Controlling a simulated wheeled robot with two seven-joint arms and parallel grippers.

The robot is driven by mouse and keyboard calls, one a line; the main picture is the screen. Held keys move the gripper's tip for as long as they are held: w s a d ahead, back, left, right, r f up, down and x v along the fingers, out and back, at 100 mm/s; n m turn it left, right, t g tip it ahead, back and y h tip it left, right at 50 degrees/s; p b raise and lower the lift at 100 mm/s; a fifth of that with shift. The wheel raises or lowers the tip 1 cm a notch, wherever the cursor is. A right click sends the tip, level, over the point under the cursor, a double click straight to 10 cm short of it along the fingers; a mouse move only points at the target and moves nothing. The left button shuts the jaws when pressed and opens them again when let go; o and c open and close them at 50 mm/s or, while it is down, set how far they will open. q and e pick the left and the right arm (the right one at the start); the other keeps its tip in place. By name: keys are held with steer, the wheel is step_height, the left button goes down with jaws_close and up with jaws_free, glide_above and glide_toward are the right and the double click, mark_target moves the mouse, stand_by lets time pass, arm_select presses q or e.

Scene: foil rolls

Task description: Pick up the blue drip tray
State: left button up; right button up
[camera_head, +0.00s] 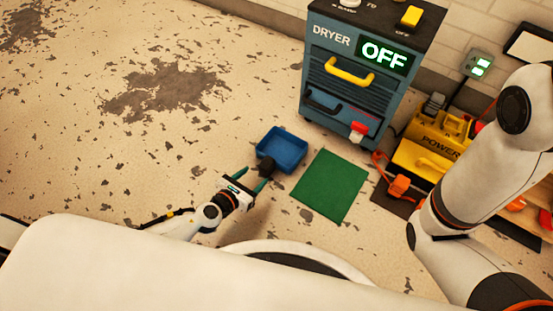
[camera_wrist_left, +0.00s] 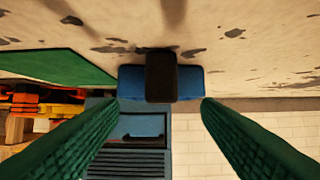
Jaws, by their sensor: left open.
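The blue drip tray (camera_head: 283,146) lies on the floor in front of the dryer. It looks empty and has a black handle (camera_head: 266,167) on its near side. My left gripper (camera_head: 258,177) has green fingers spread apart just short of the tray, with the handle in front of the gap. In the left wrist view, the tray (camera_wrist_left: 190,83) and its black handle (camera_wrist_left: 165,75) show beyond and between the open fingertips (camera_wrist_left: 159,103). Nothing is held in them. My right arm comes in at the right of the head view; its gripper is not visible.
The dryer (camera_head: 352,72) behind the tray reads OFF and has a yellow handle and a red-and-white part low down. A green mat (camera_head: 330,186) lies right of the tray. A yellow power box (camera_head: 425,160) stands farther right. The floor to the left is clear.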

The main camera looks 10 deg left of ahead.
mark_target(262, 169)
arm_select(q)
steer(key=b+x, duration=0.2)
steer(key=x, duration=0.4)
steer(key=shift+w+f, duration=0.1)
steer(key=shift+w, duration=0.35)
steer(key=c, duration=1.1)
